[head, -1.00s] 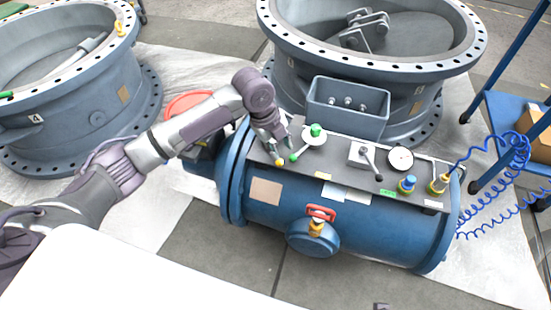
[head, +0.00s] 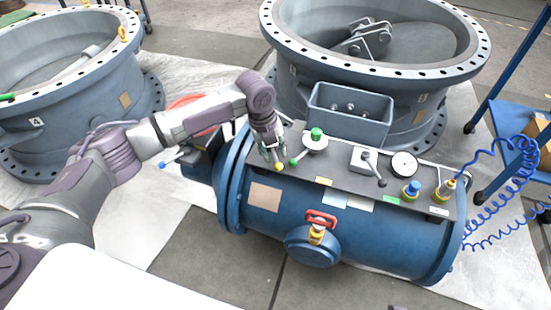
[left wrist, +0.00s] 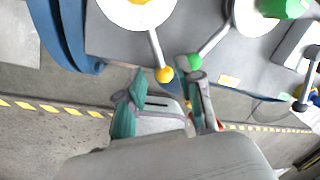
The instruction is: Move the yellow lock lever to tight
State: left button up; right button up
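The yellow lock lever ends in a yellow ball (head: 279,167) near the left front edge of the grey panel on the blue cylinder. In the left wrist view its yellow ball (left wrist: 164,75) hangs on a pale rod from a white round dial with a yellow centre. My left gripper (head: 272,160) is over the panel's left end, close to this ball. In the left wrist view the two teal-padded fingers of my left gripper (left wrist: 164,80) are apart, with the ball between their tips. I cannot tell whether they touch it. The dial is hidden behind the gripper in the head view. My right gripper is not in view.
A green-knobbed lever (head: 295,162) stands just right of the yellow ball. Further right are a black-knobbed lever (head: 381,181), a gauge (head: 404,164) and blue and yellow fittings. A grey open box (head: 349,114) stands behind the panel. A red-handled valve (head: 321,219) is in front.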

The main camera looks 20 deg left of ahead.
aim_at(274, 154)
pick_arm(q)
jog(key=shift+w+d+f, duration=0.1)
jog(key=shift+f, duration=0.55)
jog(key=shift+w+d+f, duration=0.1)
jog(key=shift+f, duration=0.55)
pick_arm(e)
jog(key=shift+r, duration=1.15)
pick_arm(q)
grip_shut()
